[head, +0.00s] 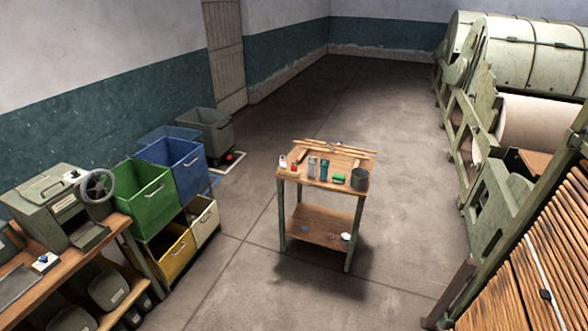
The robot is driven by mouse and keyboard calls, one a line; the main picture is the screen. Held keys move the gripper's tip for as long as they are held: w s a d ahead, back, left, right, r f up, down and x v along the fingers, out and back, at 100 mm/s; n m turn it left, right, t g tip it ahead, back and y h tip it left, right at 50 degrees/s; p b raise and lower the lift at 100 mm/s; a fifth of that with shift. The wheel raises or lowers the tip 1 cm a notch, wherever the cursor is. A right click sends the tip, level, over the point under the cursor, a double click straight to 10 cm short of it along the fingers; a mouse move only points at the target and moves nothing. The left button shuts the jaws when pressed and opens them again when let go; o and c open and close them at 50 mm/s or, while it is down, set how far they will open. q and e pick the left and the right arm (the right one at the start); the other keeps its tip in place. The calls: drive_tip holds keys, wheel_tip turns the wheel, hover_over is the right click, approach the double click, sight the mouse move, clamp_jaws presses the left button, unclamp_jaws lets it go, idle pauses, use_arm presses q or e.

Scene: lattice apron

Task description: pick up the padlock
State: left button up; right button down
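I cannot make out a padlock for certain in the head view. A small wooden-topped table (345,158) stands in the middle of the floor with several small objects on it. These include a small red object (294,168), two upright blue-green objects (324,169), a green block-like object (339,178) and a dark grey cup-like container (359,180). Long wooden sticks (335,147) lie along its far edge. Its lower shelf (312,225) holds a few small items, one whitish (345,237), too small to identify. Neither of my grippers is in view.
At left, a bench (115,225) carries a machine with a handwheel (98,187). Green (145,198), blue (180,168) and yellow (172,252) bins stand beside it. Large roller machinery (530,60) lines the right side. The floor around the small table is clear.

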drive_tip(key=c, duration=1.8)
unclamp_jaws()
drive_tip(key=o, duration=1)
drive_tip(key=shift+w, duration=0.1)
